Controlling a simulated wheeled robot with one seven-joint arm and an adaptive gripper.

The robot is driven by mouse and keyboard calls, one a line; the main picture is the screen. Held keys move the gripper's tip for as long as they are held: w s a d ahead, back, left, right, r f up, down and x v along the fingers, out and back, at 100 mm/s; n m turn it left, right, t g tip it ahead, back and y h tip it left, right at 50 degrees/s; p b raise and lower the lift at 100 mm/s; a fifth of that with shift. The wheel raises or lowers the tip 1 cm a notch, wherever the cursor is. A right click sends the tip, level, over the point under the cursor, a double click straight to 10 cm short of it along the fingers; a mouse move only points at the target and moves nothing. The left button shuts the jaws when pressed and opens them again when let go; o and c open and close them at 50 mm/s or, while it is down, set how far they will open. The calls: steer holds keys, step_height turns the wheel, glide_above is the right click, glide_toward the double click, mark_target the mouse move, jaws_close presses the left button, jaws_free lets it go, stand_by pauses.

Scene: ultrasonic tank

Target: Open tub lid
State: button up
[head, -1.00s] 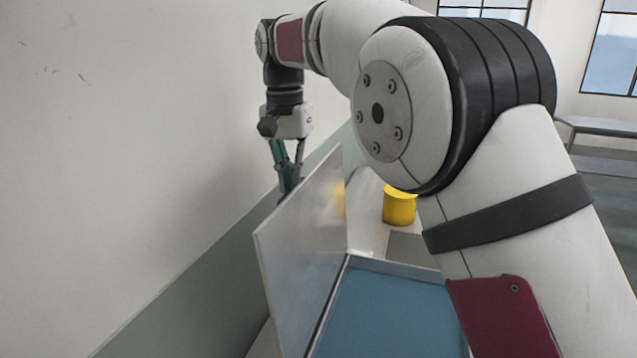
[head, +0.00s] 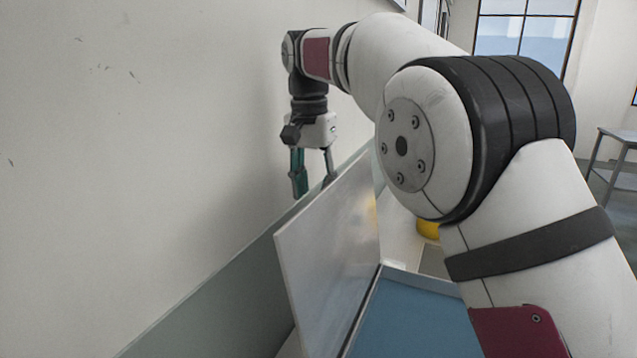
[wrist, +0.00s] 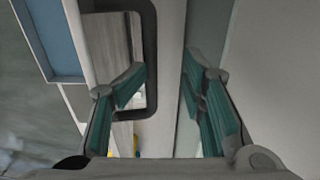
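The tub lid (head: 335,245) is a flat grey panel that stands raised and steeply tilted along the left side of the tub (head: 412,281). Blue shows inside the tub. My gripper (head: 313,184) is open at the far end of the lid, on the wall side, pointing down. In the wrist view a dark loop handle (wrist: 151,60) is near the left finger, and my gripper (wrist: 163,72) has a wide gap between its fingers. I see nothing held. Whether a finger touches the handle or the lid I cannot tell.
A plain wall (head: 130,170) with a grey-green lower band (head: 215,300) runs close along the left. A yellow container (head: 428,229) stands beyond the tub, partly hidden by my arm. A bench (head: 618,160) is at the far right.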

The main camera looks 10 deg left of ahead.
steer(key=shift+s+a+f+g, duration=0.15)
steer(key=shift+f+g, duration=0.15)
steer(key=shift+f, duration=0.9)
step_height(320, 180, up, 10)
stand_by(0.5)
